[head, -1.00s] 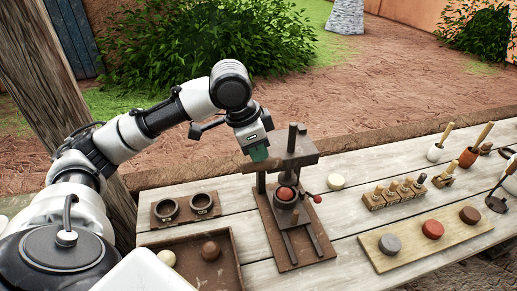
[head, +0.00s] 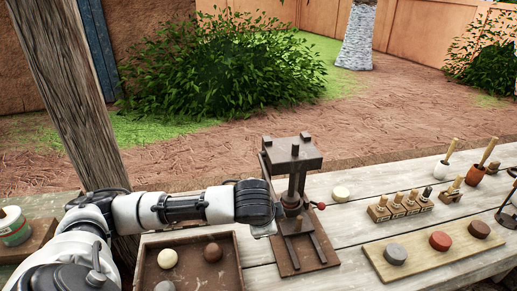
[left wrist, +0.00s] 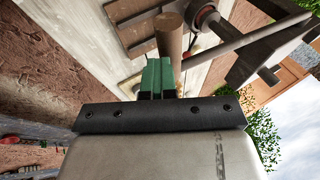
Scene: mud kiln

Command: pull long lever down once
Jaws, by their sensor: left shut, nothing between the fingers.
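The dark press (head: 296,165) stands on the table, with a post, a top block and a base plate. A small red knob (head: 321,205) sticks out at its right. In the left wrist view a long grey rod (left wrist: 245,42) runs from the press side toward my fingers. A brown round handle (left wrist: 168,38) is just beyond the fingertips; I cannot tell whether they touch it. My left gripper (left wrist: 157,72) has green fingers, shut and empty. In the head view my left arm hides the gripper and the handle. My right gripper is not in view.
A brown tray (head: 238,262) with balls lies at the front left. A board (head: 412,263) with coloured discs and a row of stamps (head: 400,205) are to the right. A pale ball (head: 340,193) sits near the press. A wooden post (head: 75,95) stands at the left.

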